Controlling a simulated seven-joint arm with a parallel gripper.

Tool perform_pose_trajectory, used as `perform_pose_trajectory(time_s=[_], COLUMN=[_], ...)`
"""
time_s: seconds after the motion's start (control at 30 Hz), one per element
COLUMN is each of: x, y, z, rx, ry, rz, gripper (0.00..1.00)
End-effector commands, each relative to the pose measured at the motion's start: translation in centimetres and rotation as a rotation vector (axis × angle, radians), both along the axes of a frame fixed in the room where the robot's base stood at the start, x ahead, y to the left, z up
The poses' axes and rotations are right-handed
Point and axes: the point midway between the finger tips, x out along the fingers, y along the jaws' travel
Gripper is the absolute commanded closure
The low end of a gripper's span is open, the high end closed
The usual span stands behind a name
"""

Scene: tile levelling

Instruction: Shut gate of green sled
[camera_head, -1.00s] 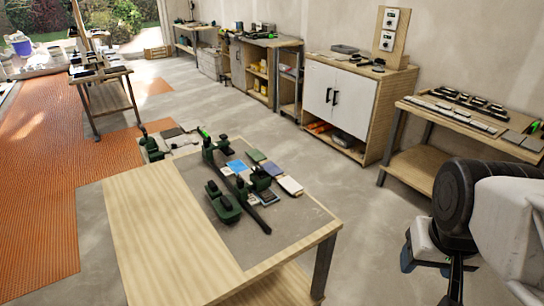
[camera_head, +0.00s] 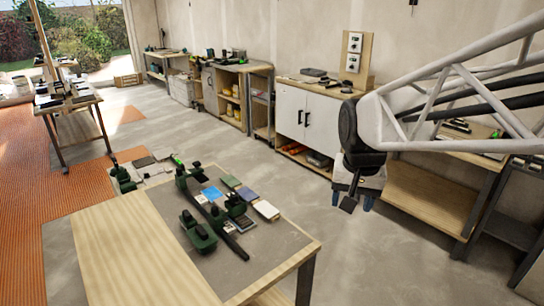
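Dark green tool bodies sit on the grey part of the near table. One stands at the far end of a black rail (camera_head: 228,238), one (camera_head: 235,206) sits along that rail, and a low one with a black knob (camera_head: 199,237) lies left of it. Another green body (camera_head: 122,178) stands beyond the table at left. Which is the sled, and how its gate stands, is too small to tell. My arm's end hangs at right, with a dark tip, likely my gripper (camera_head: 349,203), clear of the table and well right of the green bodies.
Blue, white and dark tiles (camera_head: 267,210) lie on the near table (camera_head: 130,245), right of the rail. The table's left wooden half is bare. A white-doored cabinet (camera_head: 305,115) and a bench (camera_head: 430,205) stand along the wall. Grey floor lies open between.

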Motion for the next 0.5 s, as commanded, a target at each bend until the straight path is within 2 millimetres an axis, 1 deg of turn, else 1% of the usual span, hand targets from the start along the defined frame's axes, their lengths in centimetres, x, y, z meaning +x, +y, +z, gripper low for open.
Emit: perform_pose_trajectory(time_s=[0.03,0.1,0.27,0.5], x=[1.2,2.7,6.2,11.3], y=[0.7,1.5,3.6,7.2], z=[-0.1,-0.1,-0.5,-1.4], rx=[0.002,0.006,0.012,0.019], ry=[0.006,0.014,0.029,0.052], rz=[-0.006,-0.019,-0.049,-0.094], gripper=[0.42,0.42,0.42,0.42])
